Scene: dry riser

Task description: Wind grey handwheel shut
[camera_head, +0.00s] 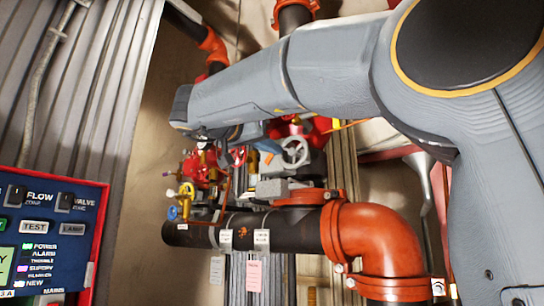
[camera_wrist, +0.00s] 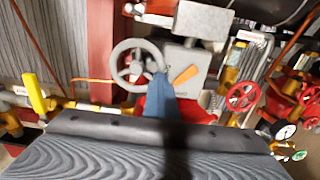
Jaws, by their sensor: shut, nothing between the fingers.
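The grey handwheel (camera_head: 295,151) is a spoked wheel on a grey valve body, near the middle of the head view, just right of my gripper. In the wrist view the handwheel (camera_wrist: 137,62) shows face-on at upper centre. My gripper (camera_wrist: 160,84) shows there as blue fingers, shut with nothing between them. The fingertips overlap the wheel's lower right rim in the picture; whether they touch it I cannot tell. In the head view my gripper (camera_head: 270,147) is small and partly hidden by my arm. An orange pointer (camera_wrist: 185,76) sits right of the wheel.
A red handwheel (camera_wrist: 242,97) and a pressure gauge (camera_wrist: 285,131) are to the right in the wrist view. A yellow lever (camera_wrist: 35,93) is at left. In the head view, a large orange pipe elbow (camera_head: 380,245) lies below, and a control panel (camera_head: 50,235) at lower left.

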